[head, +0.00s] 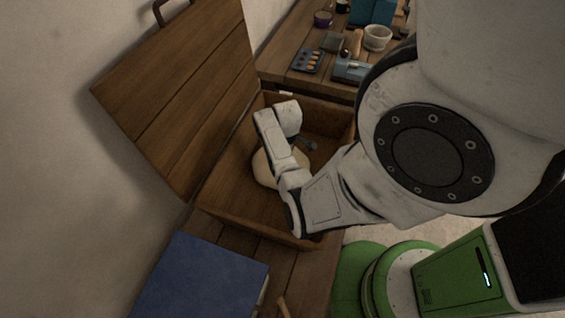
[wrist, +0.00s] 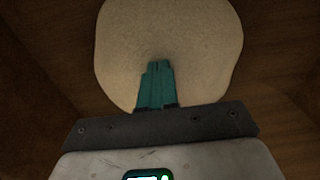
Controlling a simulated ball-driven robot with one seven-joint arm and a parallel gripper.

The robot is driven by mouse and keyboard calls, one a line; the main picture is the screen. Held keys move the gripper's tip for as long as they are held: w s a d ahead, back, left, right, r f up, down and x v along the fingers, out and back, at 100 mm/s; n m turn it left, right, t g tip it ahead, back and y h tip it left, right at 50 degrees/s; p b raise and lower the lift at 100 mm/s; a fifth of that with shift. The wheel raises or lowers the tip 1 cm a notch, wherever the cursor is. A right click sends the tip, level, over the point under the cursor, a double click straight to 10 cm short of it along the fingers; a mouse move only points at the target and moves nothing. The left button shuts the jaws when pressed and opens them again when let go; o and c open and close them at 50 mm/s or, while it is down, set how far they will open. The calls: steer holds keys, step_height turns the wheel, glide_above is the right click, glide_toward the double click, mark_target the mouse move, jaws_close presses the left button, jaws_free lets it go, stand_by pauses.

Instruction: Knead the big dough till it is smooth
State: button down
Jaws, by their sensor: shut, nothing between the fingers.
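The big dough (head: 264,169) is a pale, rounded mass lying on the floor of a wooden trough (head: 225,187). In the head view my arm covers much of it. In the wrist view the dough (wrist: 185,40) fills the upper middle and its surface looks mostly even, with faint speckling. My gripper (wrist: 157,66) has its teal fingers shut together with nothing between them. The fingertips overlap the dough's near edge in the wrist view; I cannot tell whether they touch it. In the head view the fingertips are hidden behind my arm.
The trough's wooden lid (head: 180,95) stands open on the left against the wall. A blue box-like thing (head: 205,275) lies in front of the trough. Behind it, a wooden table (head: 285,72) holds a white bowl (head: 377,37), a dark tray (head: 307,60) and other small things.

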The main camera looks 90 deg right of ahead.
steer(key=shift+f, duration=0.3)
stand_by(0.9)
stand_by(0.3)
steer(key=shift+r+p, duration=1.7)
steer(key=shift+r, duration=0.05)
step_height(320, 180, up, 3)
steer(key=shift+f+p, duration=0.1)
steer(key=shift+p, duration=1.1)
steer(key=shift+r, duration=2.6)
